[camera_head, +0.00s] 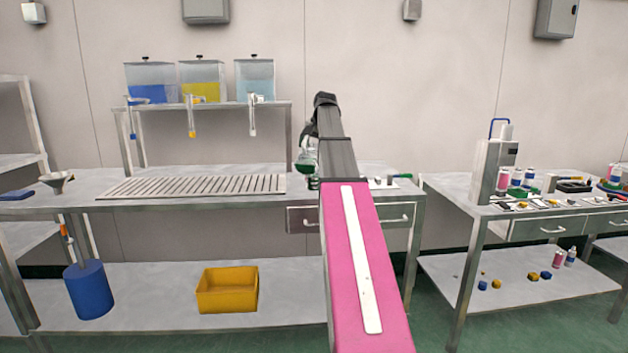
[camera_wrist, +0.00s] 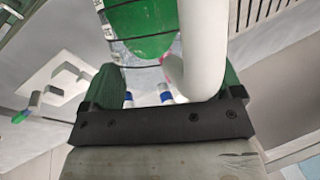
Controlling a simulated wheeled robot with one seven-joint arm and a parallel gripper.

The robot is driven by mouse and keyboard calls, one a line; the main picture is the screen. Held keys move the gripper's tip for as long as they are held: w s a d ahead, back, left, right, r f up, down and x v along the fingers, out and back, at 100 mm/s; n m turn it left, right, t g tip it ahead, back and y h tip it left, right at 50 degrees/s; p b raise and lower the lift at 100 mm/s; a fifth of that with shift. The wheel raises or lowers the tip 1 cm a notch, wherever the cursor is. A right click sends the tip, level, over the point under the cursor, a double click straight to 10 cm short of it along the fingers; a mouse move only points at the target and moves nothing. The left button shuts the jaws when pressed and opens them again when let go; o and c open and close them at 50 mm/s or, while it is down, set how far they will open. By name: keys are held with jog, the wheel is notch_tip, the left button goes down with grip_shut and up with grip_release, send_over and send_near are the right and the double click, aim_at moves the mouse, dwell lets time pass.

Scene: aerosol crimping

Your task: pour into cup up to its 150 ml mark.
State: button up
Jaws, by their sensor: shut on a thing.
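A clear vessel with green liquid and dark lines on its wall, which looks like a jug (camera_wrist: 140,28), fills the top of the wrist view. Its thick white handle (camera_wrist: 205,50) runs down between the green fingers of my gripper (camera_wrist: 168,88), which is shut on it. In the head view the jug (camera_head: 306,162) hangs low over the bench, left of my arm. It looks tilted, but I cannot tell how far. A small dark green item (camera_head: 314,183) shows just below it. I cannot make out the cup or its 150 ml mark; my arm hides part of the bench there.
A slatted drain rack (camera_head: 190,186) lies on the bench (camera_head: 75,199), with a funnel (camera_head: 57,181) at left. Blue, yellow and pale dispensers (camera_head: 202,82) stand on a shelf behind. A second bench (camera_head: 455,188) at right carries a press and bottles. The bench front by the rack is clear.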

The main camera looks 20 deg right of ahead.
aim_at(311, 146)
jog(key=shift+s+a+r+t+h, duration=0.45)
jog(key=shift+s+t+h, duration=0.15)
jog(key=shift+s+t, duration=0.1)
jog(key=shift+s+a+r+n+t+h, duration=0.15)
jog(key=shift+r+n+t+h, duration=0.2)
jog(key=shift+t, duration=0.25)
jog(key=shift+r, duration=0.1)
jog(key=shift+s+a+r+t+h, duration=0.4)
jog(key=shift+s+r+t+h, duration=0.15)
jog(key=shift+t+h, duration=0.35)
jog(key=shift+r+n+t, duration=0.25)
jog(key=shift+r+t, duration=0.25)
jog(key=shift+r, duration=0.05)
